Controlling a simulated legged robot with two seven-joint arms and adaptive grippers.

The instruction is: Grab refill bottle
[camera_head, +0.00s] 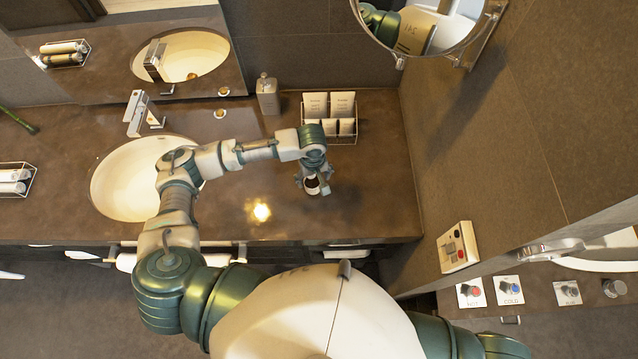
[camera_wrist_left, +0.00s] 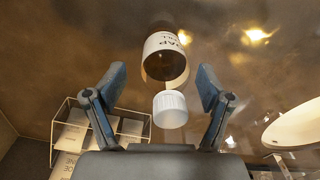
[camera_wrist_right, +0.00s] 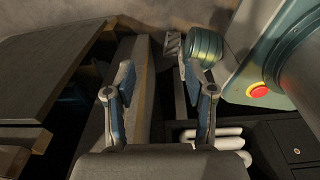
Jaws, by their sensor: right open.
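The refill bottle is amber with a white printed label and a white cap; it stands on the brown vanity counter (camera_head: 375,200), partly hidden under my left gripper. In the left wrist view the refill bottle (camera_wrist_left: 164,62) shows between the fingers, its cap toward the camera. My left gripper (camera_wrist_left: 161,88) is open, with a gap between each finger and the bottle. My right gripper (camera_wrist_right: 160,92) is open and empty in the right wrist view, low by cabinet-like surfaces; the head view does not show it.
A wire caddy (camera_head: 335,138) with white packets stands behind the bottle. A grey dispenser (camera_head: 267,97) stands left of it. The white sink (camera_head: 115,190) lies at left, under my left arm. A brown wall (camera_head: 455,130) bounds the right; the counter's right front is clear.

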